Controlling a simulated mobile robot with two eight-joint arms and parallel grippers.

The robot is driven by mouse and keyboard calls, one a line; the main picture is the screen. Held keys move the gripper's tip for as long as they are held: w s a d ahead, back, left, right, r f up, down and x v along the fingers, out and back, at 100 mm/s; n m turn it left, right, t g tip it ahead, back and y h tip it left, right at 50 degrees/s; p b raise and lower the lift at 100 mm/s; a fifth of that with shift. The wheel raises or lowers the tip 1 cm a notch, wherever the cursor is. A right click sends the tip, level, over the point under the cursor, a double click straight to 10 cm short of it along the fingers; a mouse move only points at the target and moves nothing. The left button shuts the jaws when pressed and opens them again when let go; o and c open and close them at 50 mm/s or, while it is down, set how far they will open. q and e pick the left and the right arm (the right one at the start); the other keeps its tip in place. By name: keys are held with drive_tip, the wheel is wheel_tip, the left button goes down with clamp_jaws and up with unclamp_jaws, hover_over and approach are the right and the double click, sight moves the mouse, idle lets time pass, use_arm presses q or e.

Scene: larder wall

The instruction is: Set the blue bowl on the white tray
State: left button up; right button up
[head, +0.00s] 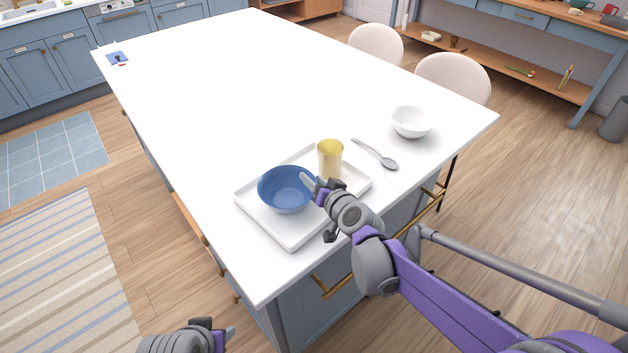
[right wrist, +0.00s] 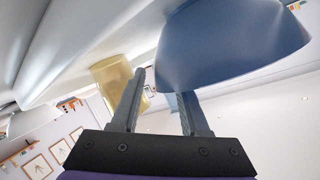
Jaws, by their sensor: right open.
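The blue bowl (head: 287,190) sits upright on the white tray (head: 293,237), toward its left part. My right gripper (head: 311,184) is at the bowl's right rim. It is open; in the right wrist view, its two fingers (right wrist: 160,98) are apart, with the blue bowl (right wrist: 232,48) close by. The bowl hides one fingertip there, and I cannot tell whether it touches. My left gripper (head: 228,333) shows only partly at the bottom edge, away from the tray, and its jaws are unclear.
A yellow cup (head: 330,158) stands on the tray just behind my right gripper; it also shows in the right wrist view (right wrist: 112,78). A spoon (head: 376,155) and a white bowl (head: 411,122) lie to the right.

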drive_tip(key=shift+r, duration=0.15)
drive_tip(key=shift+s+d+r, duration=0.1)
drive_tip(key=shift+s, duration=0.1)
drive_tip(key=p+v, duration=0.1)
drive_tip(key=v, duration=1.1)
drive_tip(key=s+d+f+g+h, duration=0.1)
drive_tip(key=s+d+f+g, duration=0.1)
drive_tip(key=s, duration=0.5)
drive_tip(key=s+d+f+n+g+h, duration=0.1)
drive_tip(key=s+d+f+g+h, duration=0.1)
drive_tip(key=s, duration=0.5)
drive_tip(key=s+d+f+g+h, duration=0.2)
drive_tip(key=s+d+f+g, duration=0.1)
drive_tip(key=s+d+f, duration=0.2)
wheel_tip(320, 180, down, 3)
drive_tip(key=shift+s+r+n+g, duration=0.25)
drive_tip(key=shift+s+n+g, duration=0.15)
drive_tip(key=shift+s, duration=0.8)
